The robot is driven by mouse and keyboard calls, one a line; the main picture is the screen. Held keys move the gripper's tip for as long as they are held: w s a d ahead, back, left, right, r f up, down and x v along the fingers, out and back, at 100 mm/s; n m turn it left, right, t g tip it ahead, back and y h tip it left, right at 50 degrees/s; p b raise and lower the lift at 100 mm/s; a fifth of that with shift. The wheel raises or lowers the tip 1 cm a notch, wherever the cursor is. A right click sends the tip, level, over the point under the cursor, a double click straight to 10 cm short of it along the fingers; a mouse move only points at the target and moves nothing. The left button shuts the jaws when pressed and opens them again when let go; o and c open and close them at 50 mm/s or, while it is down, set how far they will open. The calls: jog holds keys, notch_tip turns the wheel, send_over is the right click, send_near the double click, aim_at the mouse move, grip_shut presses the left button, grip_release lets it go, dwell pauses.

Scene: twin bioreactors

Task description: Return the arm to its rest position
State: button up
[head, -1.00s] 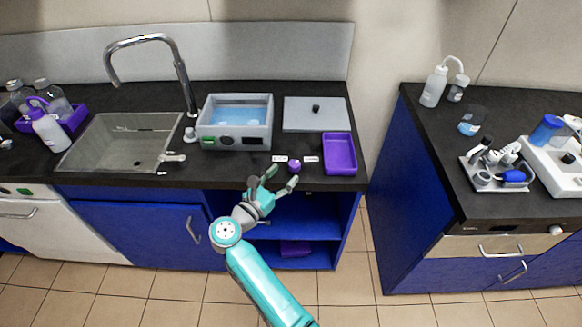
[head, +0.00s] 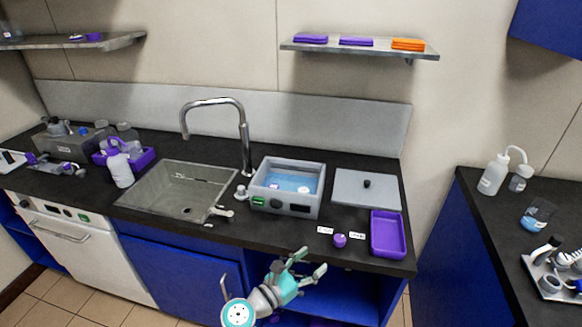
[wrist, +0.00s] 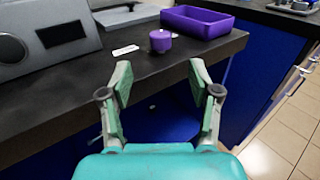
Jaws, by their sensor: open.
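My gripper (head: 305,263) is open and empty, in front of the counter's front edge, below the purple knob-like piece (head: 339,240). The wrist view shows its two fingers (wrist: 160,84) spread apart with nothing between them. The small purple piece (wrist: 161,41) sits on the counter beyond the fingertips, apart from them. My teal arm shows at the bottom of the head view, with its lower part out of the frame.
A grey water bath (head: 287,187) stands behind the gripper, with a lid (head: 366,188) and a purple tray (head: 387,234) to its right. The sink (head: 180,190) is to the left. The counter edge (wrist: 215,52) is close to the fingers. A right-hand counter (head: 480,215) holds bottles.

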jog(key=s+d+n+t+y, duration=0.1)
jog(key=s+d+n+t, duration=0.45)
jog(key=s+n, duration=0.35)
jog(key=s+d+n+t+y, duration=0.1)
jog(key=s+d+n+t, duration=0.3)
jog(key=s+d+n, duration=0.35)
jog(key=s+a+n+g+y, duration=0.1)
jog(key=s+n+y, duration=0.5)
jog(key=s+n, duration=0.9)
jog(key=s+a+n+g+y, duration=0.2)
jog(key=s+n+g+y, duration=0.2)
jog(key=s+n, duration=1.1)
jog(key=shift+a+r+y, duration=0.25)
jog(key=shift+y, duration=0.95)
